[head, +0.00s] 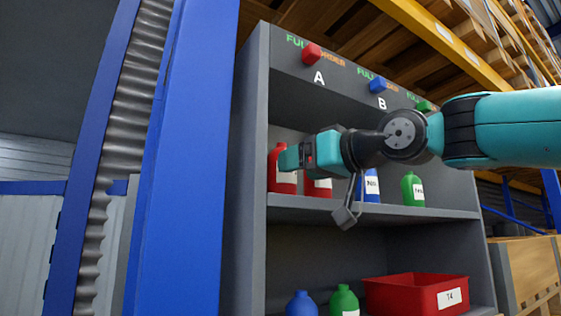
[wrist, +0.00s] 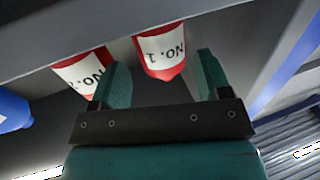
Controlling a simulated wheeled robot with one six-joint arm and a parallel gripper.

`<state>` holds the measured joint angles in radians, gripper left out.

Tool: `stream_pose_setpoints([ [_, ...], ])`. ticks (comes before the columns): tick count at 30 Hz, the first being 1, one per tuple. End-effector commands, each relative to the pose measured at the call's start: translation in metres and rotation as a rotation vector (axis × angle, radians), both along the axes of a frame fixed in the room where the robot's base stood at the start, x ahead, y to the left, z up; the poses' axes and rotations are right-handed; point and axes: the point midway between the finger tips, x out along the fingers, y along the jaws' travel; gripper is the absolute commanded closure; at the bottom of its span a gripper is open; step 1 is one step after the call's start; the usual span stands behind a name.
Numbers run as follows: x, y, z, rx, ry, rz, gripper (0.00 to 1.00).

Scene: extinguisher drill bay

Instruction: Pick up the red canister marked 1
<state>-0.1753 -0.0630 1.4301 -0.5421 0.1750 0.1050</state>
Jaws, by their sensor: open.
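The red canister marked 1 (wrist: 163,52) appears upside down in the wrist view, its white label reading NO. 1. It lies between my two fingers in that picture, with a gap on each side. In the head view this canister (head: 284,186) stands at the left end of the middle shelf, partly covered by my gripper (head: 288,158). My gripper is open and empty in front of it; how deep the fingers reach is hard to tell. A second red canister (head: 319,190) stands to its right; in the wrist view this canister (wrist: 72,72) is partly behind a finger, its number hidden.
A blue canister (head: 372,186) and a green bottle (head: 412,190) stand farther right on the middle shelf (head: 440,213). The grey cabinet side wall (head: 247,180) is close on the left. Below are a blue bottle (head: 300,305), a green bottle (head: 343,300) and a red bin (head: 395,296).

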Motion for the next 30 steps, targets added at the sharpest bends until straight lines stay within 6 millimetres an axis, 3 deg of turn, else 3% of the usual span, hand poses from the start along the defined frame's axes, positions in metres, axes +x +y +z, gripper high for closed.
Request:
stream_pose_setpoints([
  [16, 0.04, 0.035, 0.006, -0.001, 0.002, 0.002, 0.3],
  [25, 0.044, 0.038, 0.002, -0.001, -0.001, -0.001, 0.3],
  [26, 0.044, 0.038, 0.002, -0.001, -0.001, -0.001, 0.32],
  [30, 0.044, 0.038, 0.002, -0.001, -0.001, -0.001, 0.64],
])
